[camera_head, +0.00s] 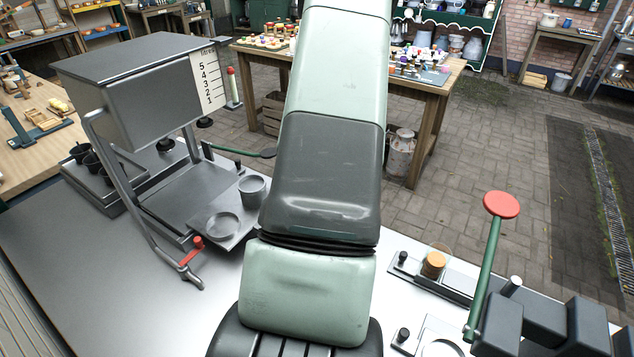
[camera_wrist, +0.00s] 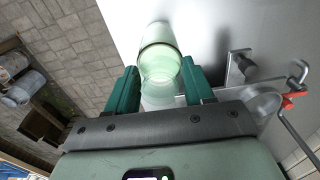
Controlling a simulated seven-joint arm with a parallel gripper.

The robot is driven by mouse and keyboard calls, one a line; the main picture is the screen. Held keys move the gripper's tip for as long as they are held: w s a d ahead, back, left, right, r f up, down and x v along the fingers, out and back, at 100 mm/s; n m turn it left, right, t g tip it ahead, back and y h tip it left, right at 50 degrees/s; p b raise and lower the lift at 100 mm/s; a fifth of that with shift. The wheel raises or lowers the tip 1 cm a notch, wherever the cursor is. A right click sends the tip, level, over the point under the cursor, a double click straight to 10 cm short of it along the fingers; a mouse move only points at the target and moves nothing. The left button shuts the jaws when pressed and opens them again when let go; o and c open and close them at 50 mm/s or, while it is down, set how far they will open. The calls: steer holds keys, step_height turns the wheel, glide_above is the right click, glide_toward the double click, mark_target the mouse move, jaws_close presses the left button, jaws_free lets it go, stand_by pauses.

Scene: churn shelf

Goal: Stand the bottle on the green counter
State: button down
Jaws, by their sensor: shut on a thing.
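The bottle (camera_wrist: 158,42) shows in the wrist view as a pale, see-through greenish-white glass thing between the two green fingers. My gripper (camera_wrist: 160,82) is shut on it, one finger on each side. The bottle is seen from above, over or close to the edge of a grey metal top; whether it touches that surface I cannot tell. In the head view my own arm fills the middle, and the gripper and the bottle are hidden. I cannot make out a green counter with certainty in either view.
A grey metal bench (camera_head: 100,265) carries a box-shaped machine (camera_head: 140,90) with a scale and a red-handled crank (camera_head: 190,252). At right are a red-knobbed green lever (camera_head: 490,255) and a small jar (camera_head: 433,264). A wooden table (camera_head: 440,93) with small goods stands behind. Paved floor lies open at right.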

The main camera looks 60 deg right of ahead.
steer(key=shift+f, duration=0.25)
steer(key=shift+f, duration=0.6)
stand_by(0.6)
steer(key=shift+f, duration=0.2)
steer(key=shift+c, duration=1.7)
jaws_free()
steer(key=shift+c, duration=0.3)
